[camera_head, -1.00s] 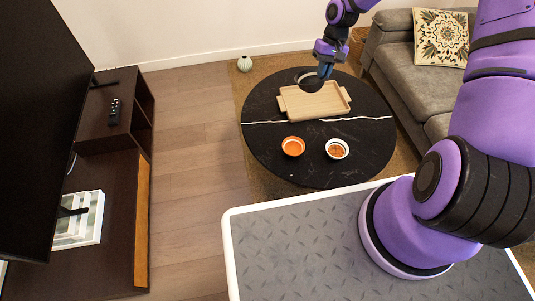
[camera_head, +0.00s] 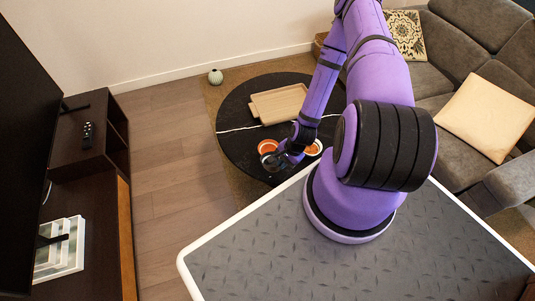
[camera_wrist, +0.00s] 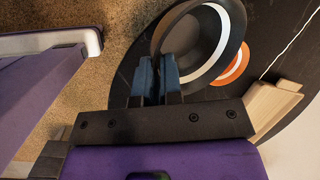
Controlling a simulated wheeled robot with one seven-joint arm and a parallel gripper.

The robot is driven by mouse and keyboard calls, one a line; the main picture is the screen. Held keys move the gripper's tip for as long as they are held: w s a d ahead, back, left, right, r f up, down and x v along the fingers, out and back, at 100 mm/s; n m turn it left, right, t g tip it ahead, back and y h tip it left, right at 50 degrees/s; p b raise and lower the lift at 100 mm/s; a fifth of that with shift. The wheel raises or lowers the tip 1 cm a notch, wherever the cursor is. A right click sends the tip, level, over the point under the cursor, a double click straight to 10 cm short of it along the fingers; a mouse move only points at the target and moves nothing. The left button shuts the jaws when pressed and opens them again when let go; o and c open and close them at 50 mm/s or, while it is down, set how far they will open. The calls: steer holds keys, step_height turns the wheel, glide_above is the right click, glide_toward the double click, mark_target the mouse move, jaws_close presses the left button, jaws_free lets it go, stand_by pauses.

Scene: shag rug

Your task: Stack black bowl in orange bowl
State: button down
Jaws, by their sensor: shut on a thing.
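My gripper (camera_wrist: 157,78) is shut on the rim of the black bowl (camera_wrist: 183,32), which shows large in the wrist view with a pale curved band inside it. In the head view the black bowl (camera_head: 272,162) is a dark shape at the end of my arm, low over the near part of the round table. The orange bowl (camera_head: 267,146) sits on the table just beyond it and is partly covered. In the wrist view the orange bowl (camera_wrist: 237,68) peeks out past the black bowl's right side. The gap in height between the bowls is unclear.
A wooden tray (camera_head: 275,104) lies farther back on the black round table (camera_head: 232,112). A grey sofa (camera_head: 440,70) is at the right.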

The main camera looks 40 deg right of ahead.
steer(key=shift+m, duration=0.7)
steer(key=shift+w+d+f, duration=1.05)
steer(key=shift+w+f, duration=0.05)
steer(key=shift+w, duration=0.85)
steer(key=shift+w+d+f, duration=1.05)
steer(key=shift+w+f, duration=0.05)
steer(key=shift+w, duration=0.9)
steer(key=shift+w+d+f, duration=1.05)
steer(key=shift+w+f, duration=0.05)
steer(key=shift+w, duration=0.85)
steer(key=shift+f, duration=0.55)
steer(key=c, duration=1.3)
jaws_free()
